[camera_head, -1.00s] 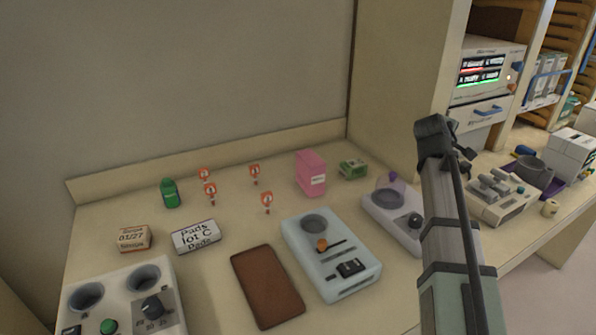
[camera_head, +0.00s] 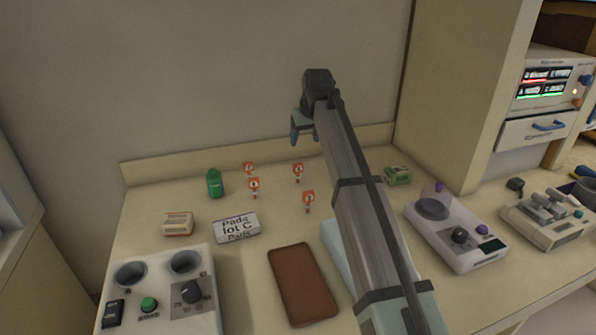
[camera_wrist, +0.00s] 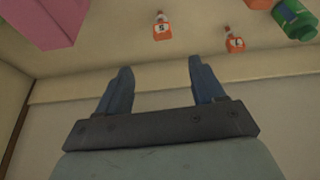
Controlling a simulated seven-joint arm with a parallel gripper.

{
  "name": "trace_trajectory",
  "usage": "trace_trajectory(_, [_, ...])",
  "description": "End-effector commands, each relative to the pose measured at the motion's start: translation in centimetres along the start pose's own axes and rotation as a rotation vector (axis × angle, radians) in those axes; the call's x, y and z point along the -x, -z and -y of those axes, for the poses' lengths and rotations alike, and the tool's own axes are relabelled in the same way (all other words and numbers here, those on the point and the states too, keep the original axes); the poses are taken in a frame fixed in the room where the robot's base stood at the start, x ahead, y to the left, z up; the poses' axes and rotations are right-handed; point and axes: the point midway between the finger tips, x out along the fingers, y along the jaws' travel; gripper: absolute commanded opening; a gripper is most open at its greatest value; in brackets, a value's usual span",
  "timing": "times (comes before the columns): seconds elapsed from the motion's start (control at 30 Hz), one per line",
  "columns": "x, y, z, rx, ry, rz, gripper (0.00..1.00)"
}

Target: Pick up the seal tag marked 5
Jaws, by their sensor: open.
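Several small orange-red seal tags stand on the counter. In the wrist view one tag (camera_wrist: 162,27) bears a mark that looks like 5; it appears to be the back right tag (camera_head: 298,172) in the head view. Another tag (camera_wrist: 235,42) shows to its right in the wrist view, its mark unclear. In the head view other tags stand at the back left (camera_head: 249,168), front left (camera_head: 254,187) and front right (camera_head: 308,200), their marks too small to read. My gripper (camera_head: 300,132) is open and empty, above the back of the counter; its fingers (camera_wrist: 160,72) are apart from the tags.
A green bottle (camera_head: 215,184) stands left of the tags. A pink box (camera_wrist: 42,20) shows in the wrist view; my arm hides it in the head view. A pads box (camera_head: 236,229) and brown mat (camera_head: 302,284) lie in front. The wall (camera_head: 230,80) rises close behind.

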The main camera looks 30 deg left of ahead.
Motion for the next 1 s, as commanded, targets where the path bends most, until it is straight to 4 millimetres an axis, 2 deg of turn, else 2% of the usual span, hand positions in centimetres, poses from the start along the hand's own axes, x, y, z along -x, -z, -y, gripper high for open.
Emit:
trace_trajectory(0.27, [-2.0,0.1,0.6,-0.005,0.012,0.007,0.68])
trace_trajectory(0.6, [-7.6,0.1,0.6,-0.004,0.01,0.007,0.68])
trace_trajectory(1.0, [-10.3,0.0,0.6,-0.004,0.01,0.006,0.68])
